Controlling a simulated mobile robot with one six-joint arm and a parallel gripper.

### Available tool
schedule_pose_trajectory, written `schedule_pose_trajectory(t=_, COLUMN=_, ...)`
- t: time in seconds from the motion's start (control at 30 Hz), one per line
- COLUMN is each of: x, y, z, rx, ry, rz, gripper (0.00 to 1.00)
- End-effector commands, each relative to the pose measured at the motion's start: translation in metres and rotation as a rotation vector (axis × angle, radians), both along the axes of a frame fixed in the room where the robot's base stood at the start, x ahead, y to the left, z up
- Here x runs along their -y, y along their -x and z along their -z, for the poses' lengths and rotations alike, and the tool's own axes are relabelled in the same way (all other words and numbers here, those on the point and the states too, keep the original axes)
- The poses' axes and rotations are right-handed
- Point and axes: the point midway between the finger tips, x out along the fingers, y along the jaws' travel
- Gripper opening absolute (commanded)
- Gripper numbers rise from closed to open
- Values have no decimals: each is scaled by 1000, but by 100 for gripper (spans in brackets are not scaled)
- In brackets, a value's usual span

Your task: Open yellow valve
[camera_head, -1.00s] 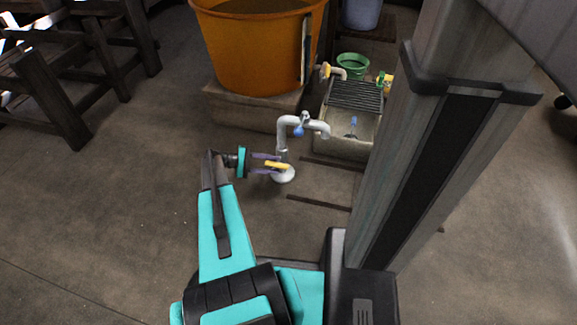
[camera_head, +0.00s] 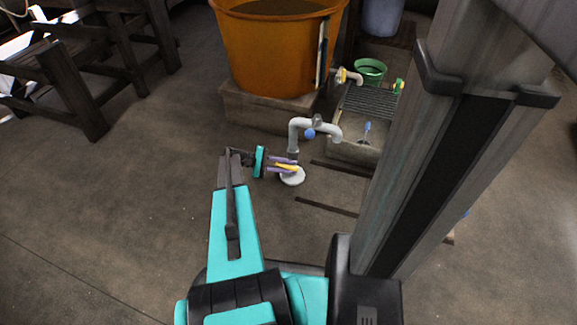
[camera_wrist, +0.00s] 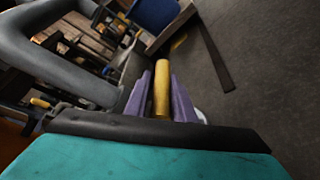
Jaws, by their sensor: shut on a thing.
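The yellow valve handle (camera_head: 288,168) sits low on the grey standing pipe (camera_head: 294,137), just above its round pale base (camera_head: 293,177). My gripper (camera_head: 284,165) reaches it from the left, with its purple fingers on either side of the handle. In the wrist view the yellow handle (camera_wrist: 162,90) lies lengthwise between the two purple fingers (camera_wrist: 161,98), which are closed on it. The far end of the handle and its joint with the pipe are hard to make out.
A large orange tub (camera_head: 275,50) on a stone block (camera_head: 262,108) stands behind the pipe. A stone basin (camera_head: 350,150) with a grate (camera_head: 369,104) is at the right. Wooden frames (camera_head: 75,90) stand at the far left. The floor (camera_head: 130,200) left of my arm is clear.

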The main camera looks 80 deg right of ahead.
Motion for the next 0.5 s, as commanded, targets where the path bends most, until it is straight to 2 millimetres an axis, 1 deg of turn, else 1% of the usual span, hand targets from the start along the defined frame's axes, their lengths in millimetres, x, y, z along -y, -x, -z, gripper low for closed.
schedule_pose_trajectory(t=0.27, x=-2, y=-1, z=-2, rx=45, ry=7, rz=-13, gripper=0)
schedule_pose_trajectory(t=0.5, x=-4, y=-2, z=-5, rx=164, ry=31, rz=-12, gripper=0)
